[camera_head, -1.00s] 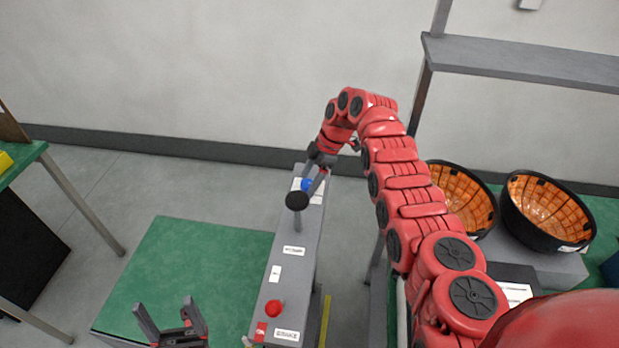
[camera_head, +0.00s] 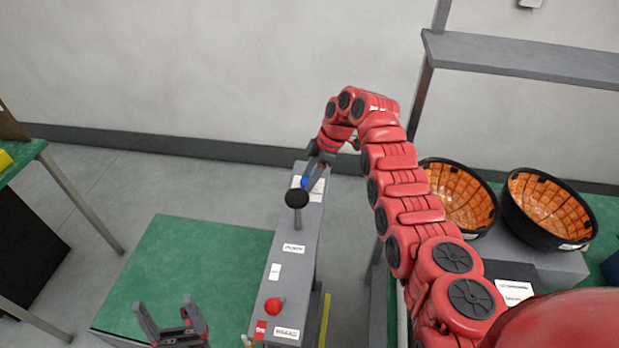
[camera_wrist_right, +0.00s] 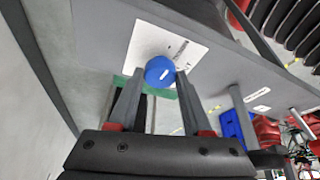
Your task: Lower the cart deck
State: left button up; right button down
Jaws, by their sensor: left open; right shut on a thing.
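A grey panel post (camera_head: 306,232) carries a round blue knob (camera_head: 304,182) near its far end. My right gripper (camera_head: 310,178) reaches down to it from behind and is shut on it. In the right wrist view the blue knob (camera_wrist_right: 160,71) sits between the two fingertips, over a white label. A lever with a black ball (camera_head: 297,198) stands just in front of the knob, and a red button (camera_head: 273,307) is at the near end. The green cart deck (camera_head: 195,260) lies left of the post. My left gripper (camera_head: 166,309) is open and empty over its near part.
Two black baskets with orange lining (camera_head: 542,208) stand on a grey surface at the right, below a grey shelf (camera_head: 520,62). A green-topped table (camera_head: 22,165) is at the far left. Bare floor lies between that table and the deck.

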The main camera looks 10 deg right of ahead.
jog(key=shift+s+f+m+t+b, duration=0.1)
jog(key=shift+m+t+b, duration=0.4)
jog(key=shift+m, duration=1.2)
jog(key=m, duration=0.1)
jog(key=m+t+p, duration=0.1)
jog(key=m+h, duration=0.1)
jog(key=shift+s+a+r+m+t+p, duration=0.1)
jog(key=shift+a+r+m+t+p, duration=0.05)
jog(key=shift+r+m+t+p, duration=0.15)
jog(key=shift+f+m+h, duration=0.1)
jog(key=shift+m+h, duration=0.2)
jog(key=shift+m, duration=0.6)
jog(key=m+t+h, duration=0.1)
jog(key=m, duration=0.2)
jog(key=shift+s+a+f+m+p, duration=0.1)
jog(key=shift+m+p, duration=0.2)
jog(key=shift+m+t+h, duration=0.3)
jog(key=shift+m+h, duration=0.7)
jog(key=shift+m, duration=1.3)
